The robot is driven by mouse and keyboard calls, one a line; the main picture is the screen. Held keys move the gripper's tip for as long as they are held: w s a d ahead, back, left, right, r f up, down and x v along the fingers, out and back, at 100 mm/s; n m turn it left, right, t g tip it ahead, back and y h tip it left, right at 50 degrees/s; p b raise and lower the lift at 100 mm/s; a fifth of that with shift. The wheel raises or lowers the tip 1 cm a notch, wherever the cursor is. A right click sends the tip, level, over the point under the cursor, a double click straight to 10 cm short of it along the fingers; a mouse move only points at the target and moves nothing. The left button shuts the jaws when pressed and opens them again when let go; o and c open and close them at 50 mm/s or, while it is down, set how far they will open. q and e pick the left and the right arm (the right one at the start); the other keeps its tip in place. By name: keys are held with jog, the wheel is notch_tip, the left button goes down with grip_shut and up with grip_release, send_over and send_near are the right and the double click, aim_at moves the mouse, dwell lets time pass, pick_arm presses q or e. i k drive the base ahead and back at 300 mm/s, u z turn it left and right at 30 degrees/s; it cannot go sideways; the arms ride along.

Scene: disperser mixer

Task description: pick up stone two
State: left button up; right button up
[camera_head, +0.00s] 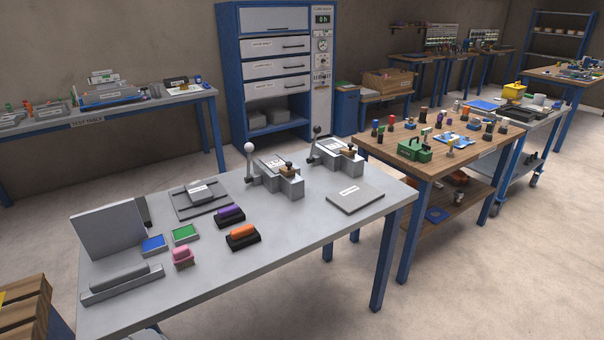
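No label that reads stone two is legible, so I cannot tell which thing it is. Two block-like pieces sit in black holders on the grey front table (290,240): a purple block (229,213) and, nearer, an orange block (241,232). A small blue tray (153,244) and a green tray (185,233) lie to their left. A pink brush-like piece (181,256) stands in front of the green tray. Neither of my grippers is in view.
A tilted grey panel (108,230) stands at the table's left end. Two grey lever devices (275,177) (335,153) stand at the back, and a flat labelled plate (355,196) lies right. The table's front middle is clear. A wooden table (380,145) with several small items adjoins right.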

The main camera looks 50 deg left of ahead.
aim_at(228, 216)
jog(key=i, duration=1.55)
jog(key=u, duration=1.45)
